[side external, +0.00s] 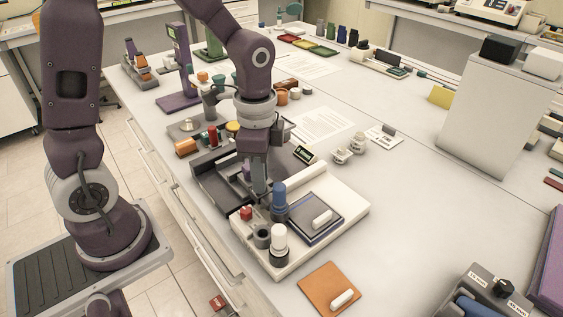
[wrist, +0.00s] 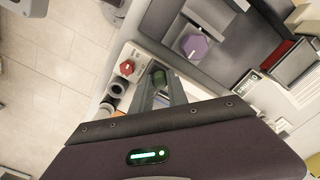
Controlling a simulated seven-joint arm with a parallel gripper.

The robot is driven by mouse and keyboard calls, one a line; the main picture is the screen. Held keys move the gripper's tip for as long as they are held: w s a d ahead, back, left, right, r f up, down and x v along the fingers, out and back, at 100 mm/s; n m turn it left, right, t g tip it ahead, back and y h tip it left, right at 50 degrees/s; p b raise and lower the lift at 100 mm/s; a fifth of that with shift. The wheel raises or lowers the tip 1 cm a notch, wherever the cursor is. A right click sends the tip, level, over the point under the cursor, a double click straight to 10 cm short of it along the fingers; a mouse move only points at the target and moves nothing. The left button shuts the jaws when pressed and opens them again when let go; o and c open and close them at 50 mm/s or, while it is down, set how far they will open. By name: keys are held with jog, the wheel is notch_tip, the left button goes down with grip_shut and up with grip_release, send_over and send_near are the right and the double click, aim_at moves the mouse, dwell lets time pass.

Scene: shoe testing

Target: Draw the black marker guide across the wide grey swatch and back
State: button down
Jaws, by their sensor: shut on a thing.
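My gripper (side external: 262,197) reaches down over the pale fixture board (side external: 345,200), just left of a blue upright cylinder (side external: 279,190). In the wrist view my gripper (wrist: 161,96) is shut on a small dark cylinder (wrist: 161,77), which looks dark green to black; I take it as the black marker guide. Its lower end is hidden, so contact with a surface cannot be told. A wide grey surface (wrist: 168,27) with a purple hexagonal knob (wrist: 194,44) lies beyond the fingers; whether it is the grey swatch is unclear.
A red knob (side external: 246,213) and a white cylinder with a dark base (side external: 279,235) stand at the board's near left. An orange swatch (side external: 313,281) with a white block lies in front. Bare table (side external: 420,220) lies right.

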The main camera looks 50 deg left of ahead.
jog(key=shift+s, duration=0.3)
jog(key=c, duration=1.3)
grip_release()
notch_tip(320, 180, up, 7)
jog(key=shift+r, duration=0.1)
jog(key=shift+w, duration=0.35)
jog(key=shift+f, duration=3.6)
